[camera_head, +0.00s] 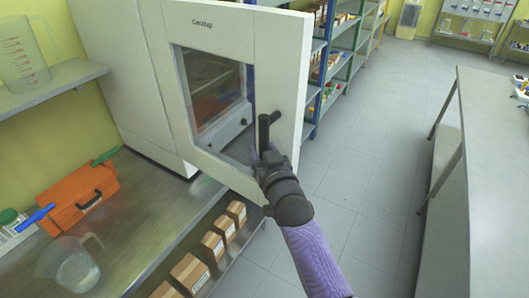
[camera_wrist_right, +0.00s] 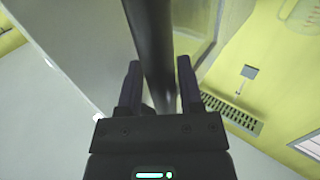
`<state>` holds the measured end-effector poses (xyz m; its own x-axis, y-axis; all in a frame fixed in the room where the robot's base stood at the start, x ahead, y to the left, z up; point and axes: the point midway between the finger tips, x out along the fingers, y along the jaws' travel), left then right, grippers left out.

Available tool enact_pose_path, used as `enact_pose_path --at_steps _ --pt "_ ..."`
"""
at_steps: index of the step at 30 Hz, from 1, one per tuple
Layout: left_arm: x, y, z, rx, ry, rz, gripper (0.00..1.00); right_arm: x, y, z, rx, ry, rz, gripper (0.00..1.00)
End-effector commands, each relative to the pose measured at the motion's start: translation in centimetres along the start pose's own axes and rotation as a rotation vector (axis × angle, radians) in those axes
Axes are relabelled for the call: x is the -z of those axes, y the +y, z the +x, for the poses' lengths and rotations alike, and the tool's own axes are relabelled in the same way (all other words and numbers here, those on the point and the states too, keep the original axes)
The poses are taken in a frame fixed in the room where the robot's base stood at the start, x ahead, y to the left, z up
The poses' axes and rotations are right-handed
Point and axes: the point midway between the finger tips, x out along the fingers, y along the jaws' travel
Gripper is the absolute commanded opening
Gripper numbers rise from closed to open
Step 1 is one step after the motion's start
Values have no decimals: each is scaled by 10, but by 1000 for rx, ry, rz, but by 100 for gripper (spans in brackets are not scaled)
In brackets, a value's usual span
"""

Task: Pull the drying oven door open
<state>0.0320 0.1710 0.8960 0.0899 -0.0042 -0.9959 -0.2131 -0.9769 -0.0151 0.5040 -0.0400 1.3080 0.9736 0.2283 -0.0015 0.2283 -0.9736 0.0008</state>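The drying oven (camera_head: 110,60) stands on the bench at the upper left in the head view. Its white door (camera_head: 222,32), with a window, stands swung out well past the bench's front edge, roughly in line with the oven's side wall. The dark upright handle (camera_head: 264,132) is near the door's free edge. My right gripper (camera_head: 264,155) is at the handle's lower part. In the right wrist view, the handle bar (camera_wrist_right: 155,50) passes between the fingers of the right gripper (camera_wrist_right: 158,85) and nearly fills the gap. The oven's inside is hidden. My left gripper is out of view.
A wall shelf (camera_head: 45,85) holds a measuring jug (camera_head: 22,60). Cardboard boxes (camera_head: 212,245) sit below the bench. The floor (camera_head: 375,150) is clear up to a grey table (camera_head: 500,180) at right.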

Motion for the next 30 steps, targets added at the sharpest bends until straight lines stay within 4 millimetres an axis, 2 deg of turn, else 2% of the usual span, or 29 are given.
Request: enact_pose_path --at_steps 5,15,18,30 --pt "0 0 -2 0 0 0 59 -1 0 -15 -1 -1 0 46" --pt "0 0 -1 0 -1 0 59 -2 0 -83 -1 -3 0 46" --pt "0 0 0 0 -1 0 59 -2 0 -95 -1 -3 0 46" --pt "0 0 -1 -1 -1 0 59 0 0 -99 -1 -1 -1 46"
